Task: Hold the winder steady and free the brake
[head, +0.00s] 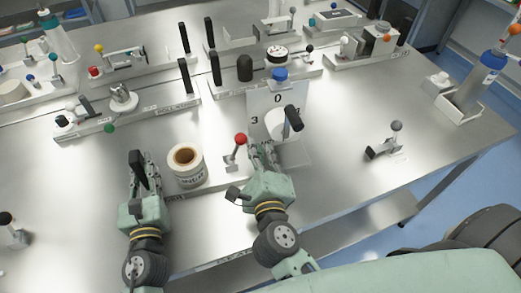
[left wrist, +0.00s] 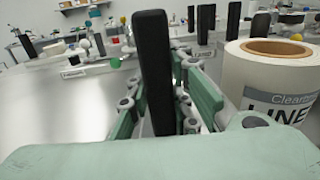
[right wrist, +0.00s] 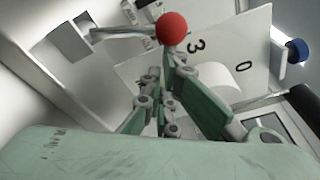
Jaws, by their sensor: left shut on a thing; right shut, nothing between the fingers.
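The winder's black upright post (head: 136,160) stands left of a white liner roll (head: 186,168). My left gripper (head: 142,170) is shut on this post, which rises between its fingers in the left wrist view (left wrist: 152,60). A lever with a red ball (head: 240,139) stands right of the roll, probably the brake; its metal arm and ball (right wrist: 173,28) also show in the right wrist view. My right gripper (head: 260,150) is shut and empty, just right of the red ball. I cannot tell whether its fingers touch the lever.
A grey-ball lever (head: 396,126) is at the right. Several other fixtures line the back. The table's left front is mostly clear.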

